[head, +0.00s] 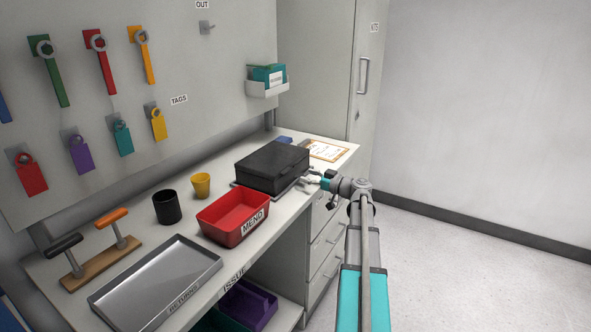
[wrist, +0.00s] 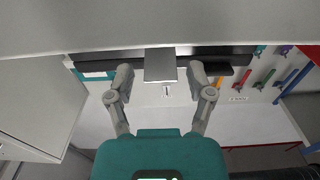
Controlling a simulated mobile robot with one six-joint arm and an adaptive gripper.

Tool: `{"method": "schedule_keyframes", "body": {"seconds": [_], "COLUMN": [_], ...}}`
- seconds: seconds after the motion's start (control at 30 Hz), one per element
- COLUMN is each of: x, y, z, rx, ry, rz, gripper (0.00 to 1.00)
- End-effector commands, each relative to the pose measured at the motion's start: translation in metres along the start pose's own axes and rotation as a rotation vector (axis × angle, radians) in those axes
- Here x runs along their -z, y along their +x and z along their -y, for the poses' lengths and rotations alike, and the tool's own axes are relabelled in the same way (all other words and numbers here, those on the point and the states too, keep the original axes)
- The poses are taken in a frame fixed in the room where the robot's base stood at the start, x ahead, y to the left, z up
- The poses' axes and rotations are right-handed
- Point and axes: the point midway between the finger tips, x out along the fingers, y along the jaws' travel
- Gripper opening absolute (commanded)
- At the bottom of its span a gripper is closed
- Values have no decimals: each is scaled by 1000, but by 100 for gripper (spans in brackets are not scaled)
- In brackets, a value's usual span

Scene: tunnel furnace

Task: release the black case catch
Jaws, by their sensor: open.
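The black case (head: 270,164) sits closed at the far right end of the bench, with its lid down. In the wrist view the case (wrist: 225,70) is a dark band behind my fingers. A flat grey metal plate (wrist: 160,65), which looks like the catch, stands out in front of it. My gripper (wrist: 160,75) is open, with one finger on each side of this plate and gaps between. In the head view my gripper (head: 316,178) is at the case's right-hand side, and the catch is too small to make out.
A red MEND bin (head: 233,213), a black cup (head: 167,206) and a yellow cup (head: 201,185) stand left of the case. A metal tray (head: 157,283) is nearer. An orange-bordered sheet (head: 327,150) lies behind my gripper. Open floor (head: 470,265) is to the right.

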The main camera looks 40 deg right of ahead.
Motion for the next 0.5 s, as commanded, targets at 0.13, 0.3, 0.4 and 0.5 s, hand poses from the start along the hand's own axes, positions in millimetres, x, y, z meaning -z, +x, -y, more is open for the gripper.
{"method": "schedule_keyframes", "body": {"seconds": [0.13,0.3,0.4,0.5], "x": [0,0,0,0], "y": [-2,-11,-18,-25], "z": [0,0,0,0], "rx": [0,0,-2,-2], "ry": [0,0,0,0], "rz": [0,0,0,0], "gripper": [69,69,69,69]}}
